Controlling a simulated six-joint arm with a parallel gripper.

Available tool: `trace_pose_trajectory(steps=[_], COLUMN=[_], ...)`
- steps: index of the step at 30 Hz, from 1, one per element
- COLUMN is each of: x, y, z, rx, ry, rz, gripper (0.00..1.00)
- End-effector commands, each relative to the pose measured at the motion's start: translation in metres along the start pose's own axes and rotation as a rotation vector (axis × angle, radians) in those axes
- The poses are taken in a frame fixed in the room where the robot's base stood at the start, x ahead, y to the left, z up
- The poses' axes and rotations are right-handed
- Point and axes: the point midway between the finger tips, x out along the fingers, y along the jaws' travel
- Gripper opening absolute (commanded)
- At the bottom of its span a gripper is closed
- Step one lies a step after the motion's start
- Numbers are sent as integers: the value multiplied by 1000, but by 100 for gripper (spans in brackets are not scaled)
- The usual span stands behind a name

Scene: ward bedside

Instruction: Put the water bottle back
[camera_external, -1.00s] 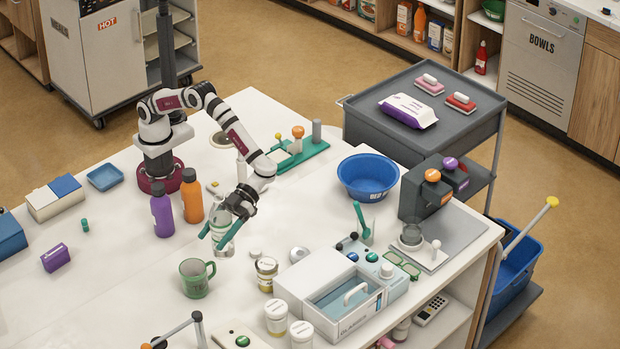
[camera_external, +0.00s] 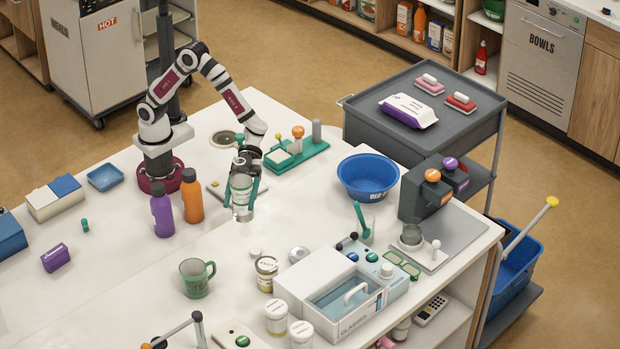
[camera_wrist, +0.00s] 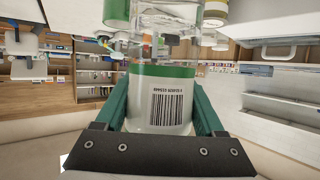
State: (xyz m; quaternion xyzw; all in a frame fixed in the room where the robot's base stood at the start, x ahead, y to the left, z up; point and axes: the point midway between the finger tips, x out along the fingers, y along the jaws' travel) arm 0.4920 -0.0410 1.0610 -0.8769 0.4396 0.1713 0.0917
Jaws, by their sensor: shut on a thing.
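My gripper (camera_external: 241,190) has teal fingers and is shut on a clear bottle (camera_external: 241,204) with a green-and-white label, which I take as the water bottle. It hangs roughly vertical, apparently above the white table. In the wrist view the bottle (camera_wrist: 165,110) fills the space between the fingers, and a barcode shows on its white label. Which end is its top is hard to tell. A purple bottle (camera_external: 162,211) and an orange bottle (camera_external: 192,197) stand upright on the table to the left of my gripper.
A green mug (camera_external: 195,279) and several jars stand in front. A blue bowl (camera_external: 367,190) is to the right. A teal rack (camera_external: 303,155) lies behind. A round ring with a dark centre (camera_external: 226,139) and a flat pad (camera_external: 218,188) lie near my arm.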

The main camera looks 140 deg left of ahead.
Motion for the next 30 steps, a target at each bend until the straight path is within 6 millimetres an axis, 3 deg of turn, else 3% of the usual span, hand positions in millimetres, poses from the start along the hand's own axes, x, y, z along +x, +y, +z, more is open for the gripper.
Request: trace_pose_trajectory(steps=[4,10,24,30], x=[-30,-44,-71,-69], y=[3,0,-80,-90], z=[14,26,102,126], rx=[-43,-62,-62,-65], ry=[-2,-2,-1,-2], rz=[-104,-151,-149,-145], gripper=[0,0,0,0])
